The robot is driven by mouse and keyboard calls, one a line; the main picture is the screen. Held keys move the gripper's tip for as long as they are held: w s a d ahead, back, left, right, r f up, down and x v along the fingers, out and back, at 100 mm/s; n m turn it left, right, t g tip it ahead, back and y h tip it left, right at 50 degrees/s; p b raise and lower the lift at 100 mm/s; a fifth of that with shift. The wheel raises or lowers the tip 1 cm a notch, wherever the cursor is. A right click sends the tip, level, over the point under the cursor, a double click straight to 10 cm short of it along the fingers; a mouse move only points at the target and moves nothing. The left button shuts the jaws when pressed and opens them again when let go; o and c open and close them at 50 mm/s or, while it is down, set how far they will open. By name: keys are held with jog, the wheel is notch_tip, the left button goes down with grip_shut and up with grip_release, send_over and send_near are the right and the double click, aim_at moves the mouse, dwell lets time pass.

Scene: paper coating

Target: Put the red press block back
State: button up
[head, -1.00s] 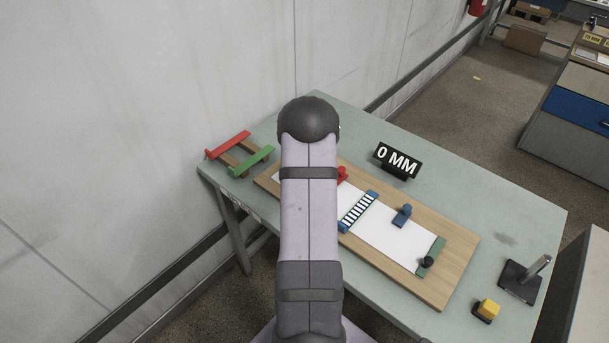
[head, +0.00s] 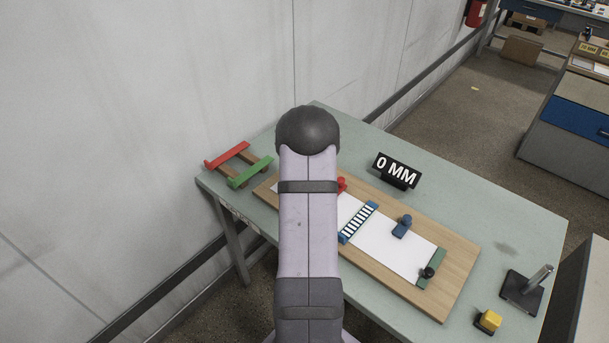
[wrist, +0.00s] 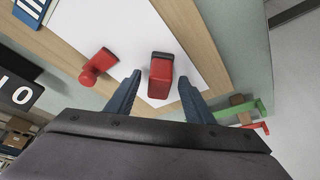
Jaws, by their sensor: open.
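In the wrist view, an upright red block (wrist: 161,70) with a dark top edge stands on the white sheet, between the two blue fingers of my gripper (wrist: 160,80). The fingers are open, with a visible gap on each side of the block. A second red piece (wrist: 97,66), with a round grip and a dark end, lies on the sheet to the left of the fingers. In the head view, my arm hides the gripper and the upright block; only a small red part (head: 342,184) shows beside the arm. I cannot tell which red piece is the press block.
The white paper (head: 390,247) lies on a wooden board (head: 455,262) with a striped blue bar (head: 358,222) and a blue knobbed piece (head: 402,226). Red (head: 228,154) and green (head: 250,173) bars sit at the table's left end. A "0 MM" sign (head: 397,171) stands behind the board.

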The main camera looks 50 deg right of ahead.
jog(key=b+v, duration=0.2)
jog(key=v, duration=0.8)
jog(key=shift+r, duration=0.25)
jog(key=a+f+n+g+y, duration=0.1)
jog(key=a+n+y, duration=0.25)
jog(key=a, duration=1.95)
jog(key=s+a+f+n+g, duration=0.2)
jog(key=s+a+n, duration=0.3)
jog(key=s+a, duration=0.6)
jog(key=a, duration=0.4)
jog(key=shift+s+a+f, duration=0.25)
jog(key=shift+s+a, duration=0.1)
jog(key=shift+s, duration=0.05)
jog(key=shift+n, duration=0.25)
